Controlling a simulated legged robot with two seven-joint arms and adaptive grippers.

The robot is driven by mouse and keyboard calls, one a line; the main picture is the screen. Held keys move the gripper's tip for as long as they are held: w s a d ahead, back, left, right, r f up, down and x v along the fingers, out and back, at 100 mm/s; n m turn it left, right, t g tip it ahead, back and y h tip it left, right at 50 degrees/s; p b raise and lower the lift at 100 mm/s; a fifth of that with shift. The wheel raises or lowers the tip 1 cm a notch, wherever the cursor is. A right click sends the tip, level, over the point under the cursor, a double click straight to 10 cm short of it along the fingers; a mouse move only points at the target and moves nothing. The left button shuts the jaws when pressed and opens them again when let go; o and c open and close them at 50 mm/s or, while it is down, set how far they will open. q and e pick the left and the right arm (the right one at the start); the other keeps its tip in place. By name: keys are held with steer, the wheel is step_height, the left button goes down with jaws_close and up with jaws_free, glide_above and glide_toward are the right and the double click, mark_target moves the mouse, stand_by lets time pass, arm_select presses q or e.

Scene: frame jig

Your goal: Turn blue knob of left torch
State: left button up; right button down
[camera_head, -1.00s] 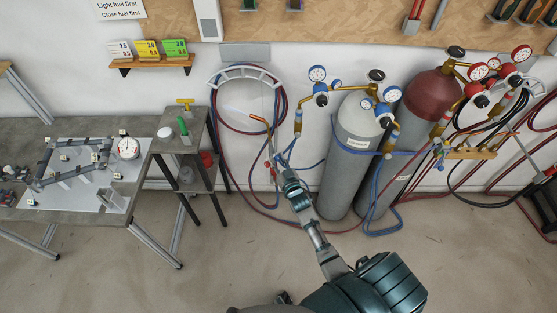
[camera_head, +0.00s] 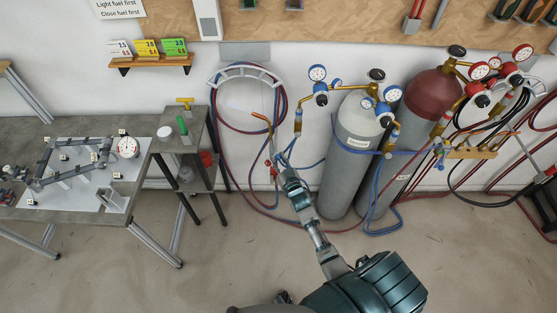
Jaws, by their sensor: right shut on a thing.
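The left torch (camera_head: 269,133) hangs upright by the wall hose ring, its copper-coloured tip bent up to the left. A small red knob (camera_head: 268,163) shows on the left of its lower body. My right gripper (camera_head: 280,162) reaches up from below and is shut at the torch's lower body, on the side opposite the red knob. The blue knob is hidden behind its fingers, where they close. My left gripper is out of view.
Blue and red hoses loop from the hose ring (camera_head: 245,72) down to the floor. A grey cylinder (camera_head: 352,150) and a maroon-topped cylinder (camera_head: 432,95) stand right of my arm. A small side table (camera_head: 182,143) stands to the left. The floor in front is clear.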

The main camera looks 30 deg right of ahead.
steer(key=c, duration=0.9)
jaws_free()
steer(key=s+a, duration=0.2)
steer(key=s, duration=1)
